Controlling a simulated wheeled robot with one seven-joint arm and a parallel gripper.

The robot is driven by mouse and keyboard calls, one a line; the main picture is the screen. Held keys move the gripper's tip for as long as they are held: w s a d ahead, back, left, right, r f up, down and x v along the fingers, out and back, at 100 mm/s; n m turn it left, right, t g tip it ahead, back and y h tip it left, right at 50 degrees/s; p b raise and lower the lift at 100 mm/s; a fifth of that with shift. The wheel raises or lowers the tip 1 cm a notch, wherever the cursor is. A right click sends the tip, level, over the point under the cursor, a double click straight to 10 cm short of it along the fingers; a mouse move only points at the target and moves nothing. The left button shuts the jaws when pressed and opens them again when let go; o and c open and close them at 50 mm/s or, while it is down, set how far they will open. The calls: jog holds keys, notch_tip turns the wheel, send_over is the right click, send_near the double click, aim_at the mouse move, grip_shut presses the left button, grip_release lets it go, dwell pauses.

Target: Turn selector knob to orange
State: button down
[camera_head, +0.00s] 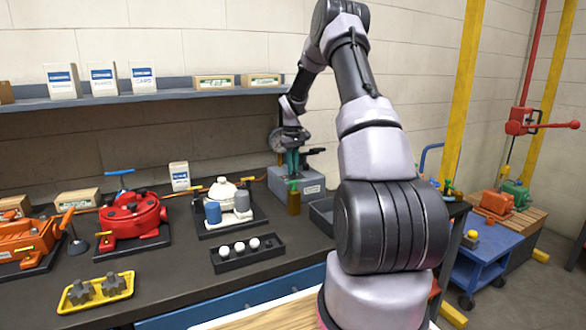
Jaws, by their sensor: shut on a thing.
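My gripper (292,166) is at the back of the bench, pointing down over a grey box (312,188). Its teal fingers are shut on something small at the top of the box. That thing appears to be the selector knob, but the fingers hide it, so I cannot tell its shape or which colour it points to. A dark lever-like part (315,151) sticks out to the right just beside the fingers.
A brown bottle (294,202) stands right in front of the box. A black tray with white balls (248,252), a yellow tray (70,305), a red motor (132,220) and an orange motor (25,240) lie leftward. A shelf (180,92) runs behind.

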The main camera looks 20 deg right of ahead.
jog(key=n, duration=0.4)
jog(key=shift+a+n, duration=0.1)
jog(key=shift+n, duration=2.1)
jog(key=c, duration=0.9)
grip_release()
jog(key=shift+s, duration=0.1)
notch_tip(320, 180, up, 11)
jog(key=shift+f, duration=0.1)
